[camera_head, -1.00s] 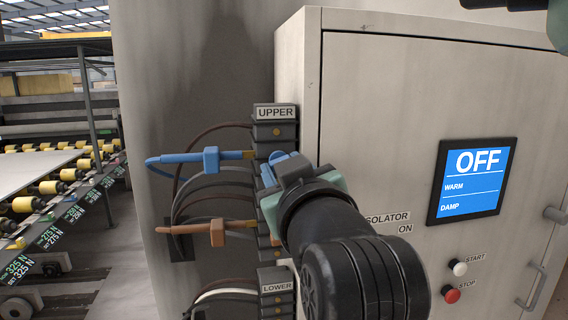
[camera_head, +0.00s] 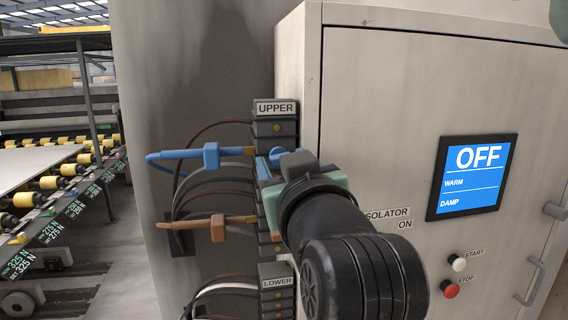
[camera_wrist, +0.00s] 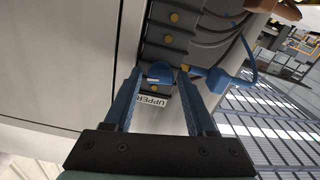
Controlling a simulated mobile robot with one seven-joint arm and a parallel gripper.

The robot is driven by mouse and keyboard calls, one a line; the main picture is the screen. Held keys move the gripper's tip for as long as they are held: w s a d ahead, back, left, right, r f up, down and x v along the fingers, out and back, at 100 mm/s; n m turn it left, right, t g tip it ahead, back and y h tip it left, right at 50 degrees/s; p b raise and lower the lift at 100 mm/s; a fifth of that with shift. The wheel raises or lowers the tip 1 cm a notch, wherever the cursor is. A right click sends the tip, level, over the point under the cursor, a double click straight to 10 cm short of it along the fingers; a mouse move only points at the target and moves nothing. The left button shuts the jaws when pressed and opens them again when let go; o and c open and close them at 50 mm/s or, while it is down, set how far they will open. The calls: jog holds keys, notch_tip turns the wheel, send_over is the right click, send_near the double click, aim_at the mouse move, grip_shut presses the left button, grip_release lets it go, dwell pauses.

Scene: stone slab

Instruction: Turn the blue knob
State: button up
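The blue knob (camera_wrist: 160,72) is a small rounded piece on the dark terminal block, close to the UPPER label in the wrist view. My gripper (camera_wrist: 160,73) has two blue fingers, open, with their tips on either side of the knob and narrow gaps visible; I cannot tell how deep they reach around it. In the head view my wrist hides most of the gripper (camera_head: 268,160) and the middle of the terminal column. Blue bits show there, but I cannot tell knob from finger.
A blue-handled probe (camera_head: 211,156) and a copper-coloured one (camera_head: 217,228) stick out left of the terminal column, among looping cables. A grey cabinet (camera_head: 400,110) stands right, with a screen (camera_head: 472,177) reading OFF, a START button (camera_head: 458,263) and a red STOP button (camera_head: 450,290).

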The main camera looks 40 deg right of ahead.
jog(key=shift+o, duration=0.6)
jog(key=shift+f, duration=0.1)
jog(key=b+v, duration=0.9)
jog(key=v, duration=0.4)
jog(key=w+a+r+n+t+y, duration=0.2)
jog(key=a+t+y, duration=0.2)
jog(key=a, duration=0.7)
jog(key=w+a+r+n+t+y, duration=0.2)
jog(key=a+t+y, duration=0.3)
jog(key=a+t, duration=0.3)
jog(key=w+a+r, duration=0.1)
jog(key=a, duration=0.3)
jog(key=shift+w+a+r+y, duration=0.2)
jog(key=shift+w+y, duration=0.1)
